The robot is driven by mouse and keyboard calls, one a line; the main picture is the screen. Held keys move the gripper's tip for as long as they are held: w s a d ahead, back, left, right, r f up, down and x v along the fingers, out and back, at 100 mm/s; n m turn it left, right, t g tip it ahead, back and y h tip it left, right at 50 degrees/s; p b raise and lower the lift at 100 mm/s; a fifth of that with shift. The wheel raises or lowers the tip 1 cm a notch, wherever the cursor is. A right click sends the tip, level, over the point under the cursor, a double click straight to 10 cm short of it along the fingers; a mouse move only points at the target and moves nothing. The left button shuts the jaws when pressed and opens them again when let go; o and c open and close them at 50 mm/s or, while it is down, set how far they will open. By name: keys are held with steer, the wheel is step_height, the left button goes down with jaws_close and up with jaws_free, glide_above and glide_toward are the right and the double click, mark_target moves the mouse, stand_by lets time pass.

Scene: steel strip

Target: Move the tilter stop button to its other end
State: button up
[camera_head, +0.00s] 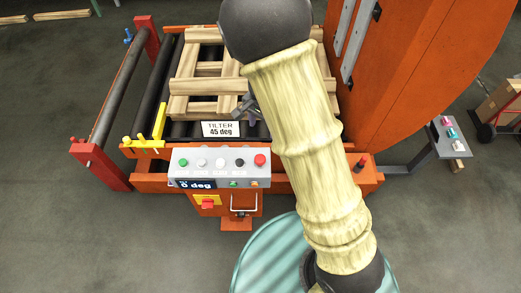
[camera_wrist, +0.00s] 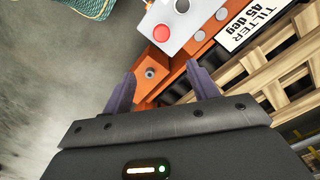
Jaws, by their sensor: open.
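A grey control box (camera_head: 219,177) stands on the front of the orange frame, below a sign reading "TILTER 45 deg" (camera_head: 222,129). A round red button (camera_head: 260,160) sits at the right end of its top row, beside green, white and black buttons; I take it for the stop button, though its label is unreadable. The red button also shows in the wrist view (camera_wrist: 162,33), beyond the fingertips. My gripper (camera_wrist: 164,80) is open and empty; in the head view it is mostly hidden behind my padded arm. A small grey round fitting (camera_wrist: 150,73) on orange steel shows between the fingers.
A wooden pallet (camera_head: 196,107) lies on dark rollers behind the box. A tall orange plate (camera_head: 410,60) rises at the right. A small post (camera_head: 360,165) stands on the frame's right end. A teal drum (camera_head: 262,262) stands in front.

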steer(key=shift+w+a+f, duration=0.1)
steer(key=shift+a, duration=0.2)
glide_toward(261, 157)
step_height(261, 157, down, 8)
steer(key=shift+f+p, duration=0.25)
steer(key=shift+p, duration=0.1)
stand_by(0.4)
